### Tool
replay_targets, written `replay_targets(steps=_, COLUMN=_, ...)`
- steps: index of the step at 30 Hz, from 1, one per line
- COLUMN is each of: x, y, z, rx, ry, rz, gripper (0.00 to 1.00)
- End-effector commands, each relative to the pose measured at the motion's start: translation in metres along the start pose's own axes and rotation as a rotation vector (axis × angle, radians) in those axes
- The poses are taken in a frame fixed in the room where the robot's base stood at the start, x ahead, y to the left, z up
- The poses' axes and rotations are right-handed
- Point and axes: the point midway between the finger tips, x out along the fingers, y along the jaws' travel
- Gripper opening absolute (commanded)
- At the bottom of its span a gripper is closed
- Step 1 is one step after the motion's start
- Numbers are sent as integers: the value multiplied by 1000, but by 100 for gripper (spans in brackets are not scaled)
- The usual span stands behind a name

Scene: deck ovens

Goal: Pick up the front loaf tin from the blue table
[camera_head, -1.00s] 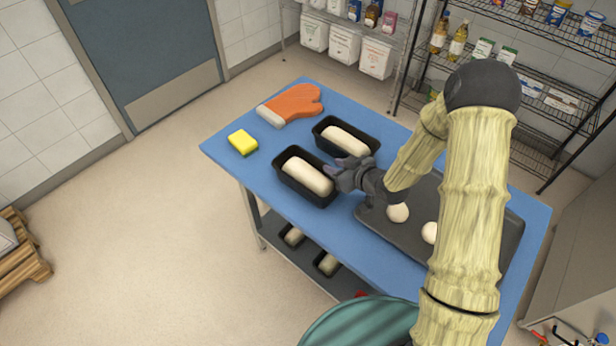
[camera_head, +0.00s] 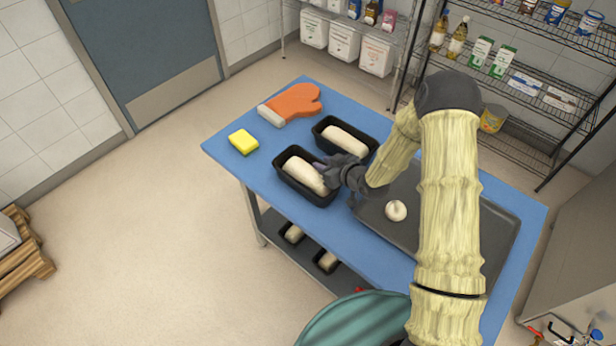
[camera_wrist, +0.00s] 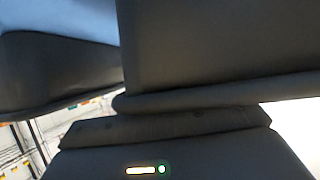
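The front loaf tin (camera_head: 293,187) is black, holds pale dough and stands upright on the blue table (camera_head: 258,172). A second black loaf tin (camera_head: 369,148) with dough stands just behind it. My gripper (camera_head: 323,171) is at the right end of the front tin, its fingers at or over the rim there. In the wrist view, large dark surfaces fill most of the picture. The fingertips are not clear in either view, so I cannot tell whether they are closed on the rim.
A dark baking tray (camera_head: 385,228) with a dough ball (camera_head: 396,211) lies right of the tins, partly behind my arm. An orange oven mitt (camera_head: 292,103) and yellow sponge (camera_head: 243,142) lie left and behind. More tins sit on the lower shelf (camera_head: 270,224).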

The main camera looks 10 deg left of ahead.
Motion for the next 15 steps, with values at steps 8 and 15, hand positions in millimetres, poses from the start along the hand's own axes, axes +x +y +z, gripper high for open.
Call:
replay_targets(steps=8, x=0, y=0, z=1, rx=0, ry=-1, rz=-1, gripper=27)
replay_targets(steps=15, x=0, y=0, z=1, rx=1, ry=-1, rz=-1, gripper=0)
